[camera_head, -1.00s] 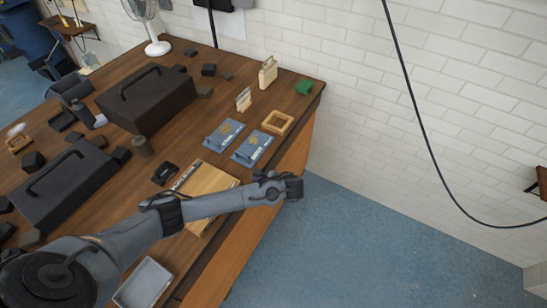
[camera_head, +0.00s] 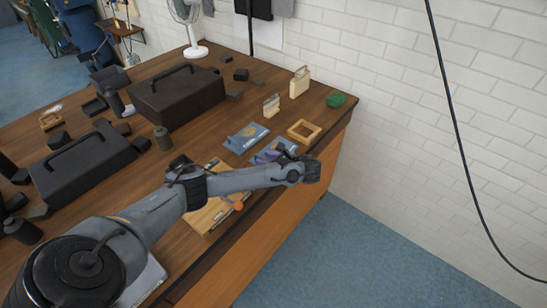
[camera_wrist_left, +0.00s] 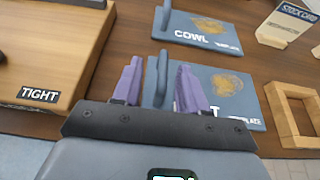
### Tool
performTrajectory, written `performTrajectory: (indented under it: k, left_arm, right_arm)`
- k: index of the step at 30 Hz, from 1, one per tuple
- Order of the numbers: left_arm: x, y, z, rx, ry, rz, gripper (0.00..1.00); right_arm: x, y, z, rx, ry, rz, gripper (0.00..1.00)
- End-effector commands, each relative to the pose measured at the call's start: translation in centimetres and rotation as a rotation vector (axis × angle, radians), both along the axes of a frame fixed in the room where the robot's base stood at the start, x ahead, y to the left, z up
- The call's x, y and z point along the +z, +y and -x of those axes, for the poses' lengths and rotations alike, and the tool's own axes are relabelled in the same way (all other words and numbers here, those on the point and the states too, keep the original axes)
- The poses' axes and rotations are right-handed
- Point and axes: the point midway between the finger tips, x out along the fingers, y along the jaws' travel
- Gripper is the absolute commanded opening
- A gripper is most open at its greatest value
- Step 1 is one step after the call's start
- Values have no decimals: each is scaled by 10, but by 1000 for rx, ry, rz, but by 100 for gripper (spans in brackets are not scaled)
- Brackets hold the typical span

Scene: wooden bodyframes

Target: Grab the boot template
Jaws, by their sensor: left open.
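The boot template is a blue plate with a gold patch and an upright blue handle; in the left wrist view the plate (camera_wrist_left: 240,92) lies flat on the table, its first word mostly hidden behind a finger. It also shows in the head view (camera_head: 288,144), partly covered by my left arm. My left gripper (camera_wrist_left: 157,85) is open, with one purple finger on each side of the template's upright handle (camera_wrist_left: 159,72). In the head view the left gripper (camera_head: 272,154) is low over the plate. I cannot tell whether the fingers touch it. My right gripper is not in view.
The cowl template (camera_wrist_left: 205,30) lies just beyond. A wooden square frame (camera_wrist_left: 292,110) is close on the right. A wooden board labelled TIGHT (camera_wrist_left: 60,50) is on the left. Two black toolboxes (camera_head: 175,100) stand farther left. A green object (camera_head: 336,100) is at the far corner.

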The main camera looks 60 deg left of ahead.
Motion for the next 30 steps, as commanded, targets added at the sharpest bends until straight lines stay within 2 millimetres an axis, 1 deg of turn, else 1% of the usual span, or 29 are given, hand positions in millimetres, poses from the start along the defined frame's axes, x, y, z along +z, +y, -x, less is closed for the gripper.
performTrajectory:
  k: [9, 12, 21, 22, 23, 30]
  left_arm:
    - [-16, 34, 6, 2, 1, -1, 42]
    - [-20, 41, 8, 1, -1, 0, 42]
    - [-21, 44, 9, -1, -1, 1, 42]
    - [-21, 44, 9, 0, 0, 1, 41]
    - [-21, 44, 9, 0, 0, 1, 36]
    - [-21, 44, 9, 0, 0, 1, 0]
  right_arm:
    - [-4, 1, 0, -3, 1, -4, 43]
    - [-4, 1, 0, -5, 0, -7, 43]
    - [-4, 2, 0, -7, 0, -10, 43]
    - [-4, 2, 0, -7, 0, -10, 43]
    - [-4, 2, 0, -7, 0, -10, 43]
    - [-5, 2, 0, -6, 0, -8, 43]
